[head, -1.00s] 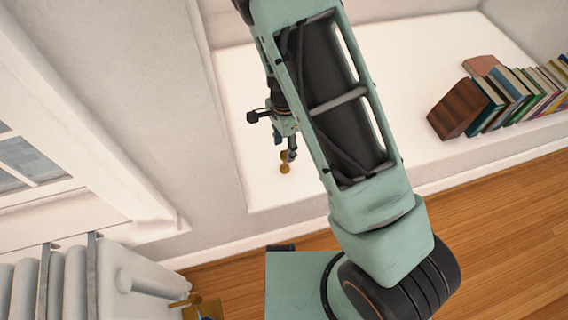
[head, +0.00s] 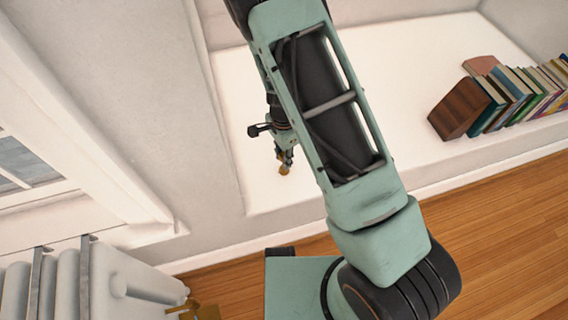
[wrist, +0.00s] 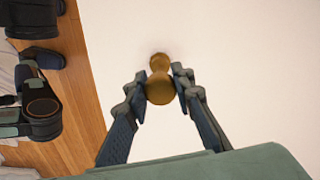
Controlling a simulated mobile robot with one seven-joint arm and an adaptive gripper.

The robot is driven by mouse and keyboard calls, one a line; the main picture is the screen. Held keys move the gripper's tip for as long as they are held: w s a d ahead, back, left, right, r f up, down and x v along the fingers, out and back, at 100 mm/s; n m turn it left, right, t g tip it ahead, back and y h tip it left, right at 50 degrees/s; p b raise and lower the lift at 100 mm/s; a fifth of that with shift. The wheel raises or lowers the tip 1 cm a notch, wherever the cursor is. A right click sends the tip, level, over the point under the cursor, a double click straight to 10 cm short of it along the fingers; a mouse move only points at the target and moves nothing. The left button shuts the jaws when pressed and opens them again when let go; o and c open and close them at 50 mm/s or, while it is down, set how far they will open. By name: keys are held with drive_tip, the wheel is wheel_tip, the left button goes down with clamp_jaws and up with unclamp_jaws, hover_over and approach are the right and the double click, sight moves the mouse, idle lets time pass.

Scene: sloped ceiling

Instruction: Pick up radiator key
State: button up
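The radiator key is a small brass piece with rounded ends. In the head view the radiator key (head: 284,170) is on the white ledge (head: 262,192), near its left front corner, partly covered by my gripper (head: 285,158). In the wrist view the key (wrist: 160,88) is between the two fingertips of my gripper (wrist: 160,78). The fingers press against its near rounded part from both sides, with no clear gap. Its smaller far end shows beyond the fingertips. I cannot tell whether it is lifted off the ledge.
A row of leaning books (head: 500,95) stands on the ledge at the right. A white radiator (head: 110,285) is at the lower left below a window (head: 30,165). Another brass fitting (head: 207,311) is beside the radiator. The ledge around the key is clear.

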clamp_jaws()
drive_tip(key=shift+r, duration=0.65)
drive_tip(key=s+d+r+p, duration=0.4)
drive_tip(key=s+r, duration=0.7)
drive_tip(key=s, duration=0.2)
drive_tip(key=shift+s+r+p, duration=0.25)
drive_tip(key=shift+r+p, duration=0.05)
drive_tip(key=shift+r, duration=0.05)
